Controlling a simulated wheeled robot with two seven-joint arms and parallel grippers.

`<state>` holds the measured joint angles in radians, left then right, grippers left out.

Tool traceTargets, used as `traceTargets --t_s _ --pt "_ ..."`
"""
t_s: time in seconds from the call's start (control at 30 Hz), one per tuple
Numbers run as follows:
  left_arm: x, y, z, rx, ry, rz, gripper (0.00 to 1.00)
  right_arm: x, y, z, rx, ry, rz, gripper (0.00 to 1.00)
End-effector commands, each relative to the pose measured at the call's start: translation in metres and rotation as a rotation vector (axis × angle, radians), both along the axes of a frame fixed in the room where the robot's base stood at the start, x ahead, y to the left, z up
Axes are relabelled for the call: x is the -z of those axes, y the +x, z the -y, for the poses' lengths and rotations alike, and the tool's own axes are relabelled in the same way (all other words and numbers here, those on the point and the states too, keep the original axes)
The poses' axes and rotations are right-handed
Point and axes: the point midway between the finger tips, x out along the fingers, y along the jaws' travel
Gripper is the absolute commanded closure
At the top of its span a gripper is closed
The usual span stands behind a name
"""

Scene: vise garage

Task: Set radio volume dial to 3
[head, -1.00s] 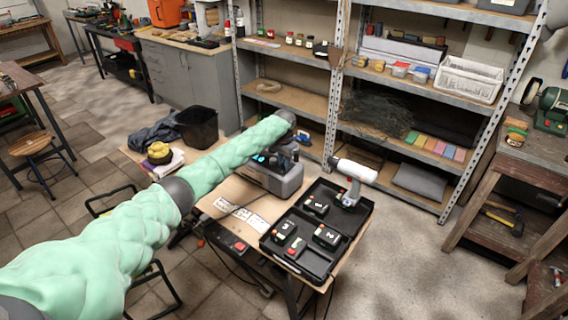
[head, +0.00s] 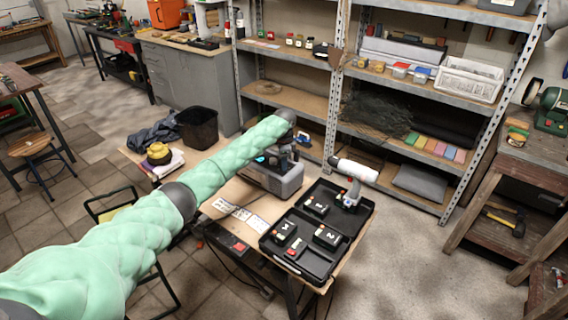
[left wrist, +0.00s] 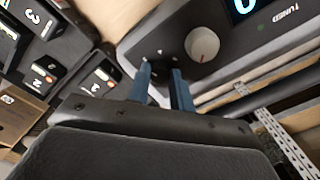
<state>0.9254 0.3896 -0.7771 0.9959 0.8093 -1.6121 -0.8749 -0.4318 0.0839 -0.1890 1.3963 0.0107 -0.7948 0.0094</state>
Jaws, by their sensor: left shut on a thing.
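The grey radio (head: 275,180) stands on the small table, with a lit blue display on it. In the left wrist view its dark front panel (left wrist: 190,22) fills the top, with a white digit 0 on the display (left wrist: 243,6) and the word TUNED below it. My left gripper (head: 285,150) is at the radio. In the left wrist view its two blue fingers (left wrist: 161,78) are shut on a dial at the panel, among small white marks; the fingers hide the dial, so its setting cannot be read. A second pale round dial (left wrist: 202,44) with a red mark sits beside them, untouched.
An open black case (head: 357,228) with several numbered blocks lies beside the radio on the table (head: 237,190). Printed papers (head: 240,214) lie in front of the radio. Metal shelves (head: 300,104) stand behind.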

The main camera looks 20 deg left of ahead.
Motion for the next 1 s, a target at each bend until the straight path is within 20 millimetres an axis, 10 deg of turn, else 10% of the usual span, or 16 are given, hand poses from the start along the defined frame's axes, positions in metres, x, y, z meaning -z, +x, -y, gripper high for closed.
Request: traceTargets --t_s 0.6,0.63,0.73,1.0 --pt "-0.002 0.001 -0.001 0.045 0.0 0.003 1.0 0.0 -0.009 0.009 -0.004 -0.009 -0.008 0.64" --pt "-0.002 0.001 -0.001 0.044 0.0 0.003 0.76 0.001 -0.01 0.01 -0.005 -0.011 -0.008 0.64" --pt "-0.001 0.001 -0.001 0.044 0.0 0.002 0.56 0.001 -0.009 0.01 -0.005 -0.011 -0.008 0.64" --pt "-0.001 0.0 0.0 0.044 0.0 0.001 0.56 -0.001 -0.002 0.004 -0.002 -0.003 0.0 0.64"
